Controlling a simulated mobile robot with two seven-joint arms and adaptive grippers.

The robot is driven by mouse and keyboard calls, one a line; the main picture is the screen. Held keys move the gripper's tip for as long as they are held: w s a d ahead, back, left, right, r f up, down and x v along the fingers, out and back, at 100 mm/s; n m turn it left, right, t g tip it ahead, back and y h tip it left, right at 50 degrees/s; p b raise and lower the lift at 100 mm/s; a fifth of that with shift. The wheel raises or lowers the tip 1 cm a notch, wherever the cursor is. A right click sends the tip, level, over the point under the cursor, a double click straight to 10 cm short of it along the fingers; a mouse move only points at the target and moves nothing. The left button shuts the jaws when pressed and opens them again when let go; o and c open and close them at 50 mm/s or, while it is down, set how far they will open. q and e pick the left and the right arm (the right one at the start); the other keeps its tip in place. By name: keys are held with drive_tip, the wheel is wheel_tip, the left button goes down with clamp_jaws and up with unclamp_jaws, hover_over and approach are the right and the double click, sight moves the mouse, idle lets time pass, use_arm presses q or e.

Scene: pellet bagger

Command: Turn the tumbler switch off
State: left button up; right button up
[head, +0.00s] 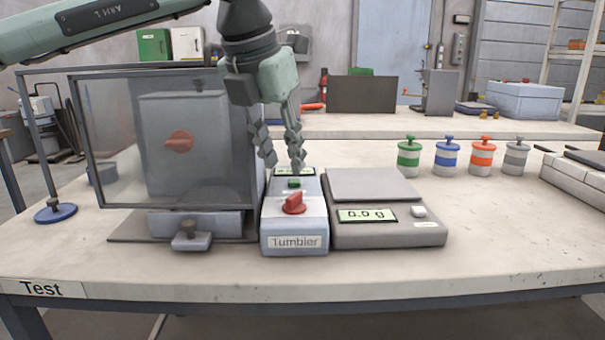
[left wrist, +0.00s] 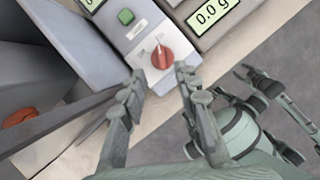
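The tumbler control box (head: 295,228) is a grey unit labelled "Tumbler" near the middle of the table. It has a red rotary switch (head: 294,204), a green button (head: 294,184) and a small lit display behind it. My left gripper (head: 284,165) points down over the back part of the box with its fingers apart and empty. In the left wrist view the red switch (left wrist: 161,57) lies just beyond the gap between the open fingertips (left wrist: 159,72), apart from them. A light pointer mark shows on it.
A clear-walled tumbler enclosure (head: 115,140) stands close on the left of the box. A scale (head: 385,232) reading 0.0 g sits close on the right. Several lidded jars (head: 409,158) stand farther right. The front strip of the table (head: 400,278) is free.

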sight(294, 195)
use_arm(q)
drive_tip(key=x, duration=0.7)
drive_tip(key=shift+d+f+p, duration=0.1)
drive_tip(key=shift+f+p, duration=0.2)
use_arm(e)
drive_tip(key=shift+s+a+f, duration=0.1)
drive_tip(key=shift+f, duration=0.75)
use_arm(q)
clamp_jaws()
